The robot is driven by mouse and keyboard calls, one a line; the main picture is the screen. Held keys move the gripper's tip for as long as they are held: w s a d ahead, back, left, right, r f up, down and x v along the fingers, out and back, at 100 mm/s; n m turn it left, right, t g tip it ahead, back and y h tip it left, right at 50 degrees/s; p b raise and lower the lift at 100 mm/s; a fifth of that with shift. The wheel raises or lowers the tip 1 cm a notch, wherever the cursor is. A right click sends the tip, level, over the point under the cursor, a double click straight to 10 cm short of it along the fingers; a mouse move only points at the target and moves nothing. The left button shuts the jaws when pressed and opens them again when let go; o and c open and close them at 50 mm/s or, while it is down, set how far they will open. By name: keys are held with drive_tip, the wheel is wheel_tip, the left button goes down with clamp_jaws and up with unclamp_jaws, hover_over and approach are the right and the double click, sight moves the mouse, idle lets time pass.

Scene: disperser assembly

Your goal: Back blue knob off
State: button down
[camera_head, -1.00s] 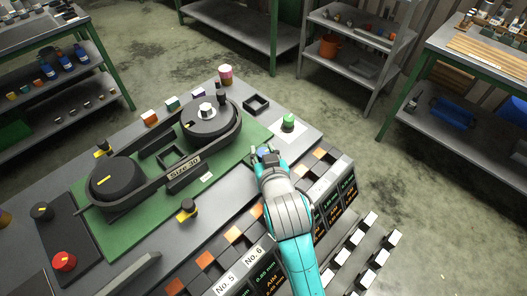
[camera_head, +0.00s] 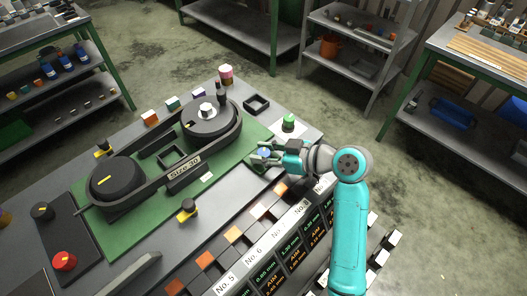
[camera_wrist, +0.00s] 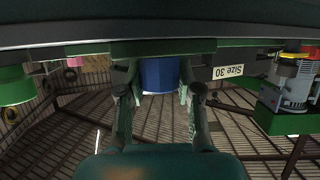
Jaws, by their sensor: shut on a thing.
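The blue knob (camera_wrist: 160,74) sits between the two fingers of my gripper in the wrist view. My gripper (camera_head: 264,156) is shut on it at the right edge of the green plate (camera_head: 130,222) of the machine. Only a small blue patch of the knob (camera_head: 263,152) shows in the head view, as the fingers cover most of it. The gripper lies nearly level and reaches in from the right. I cannot tell whether the knob is still seated on its mount.
A green button (camera_head: 289,119) stands close above my wrist, on the bench's right part. A black-and-yellow knob (camera_head: 187,208) is to the lower left. Two black drums (camera_head: 117,183) with a "Size 30" bar fill the plate. Orange and white blocks (camera_head: 234,233) line the front edge.

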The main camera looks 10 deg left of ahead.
sight(263, 152)
drive_tip(key=n+g, duration=0.3)
drive_tip(key=g, duration=0.1)
drive_tip(key=shift+w+n+y, duration=0.1)
drive_tip(key=shift+n+y, duration=0.2)
drive_tip(key=shift+f+n+g, duration=0.1)
drive_tip(key=shift+n+g, duration=1.4)
drive_tip(key=shift+g, duration=0.3)
drive_tip(key=c, duration=0.7)
unclamp_jaws()
drive_tip(key=shift+c, duration=0.2)
drive_tip(key=shift+g, duration=0.3)
wheel_tip(263, 152, up, 10)
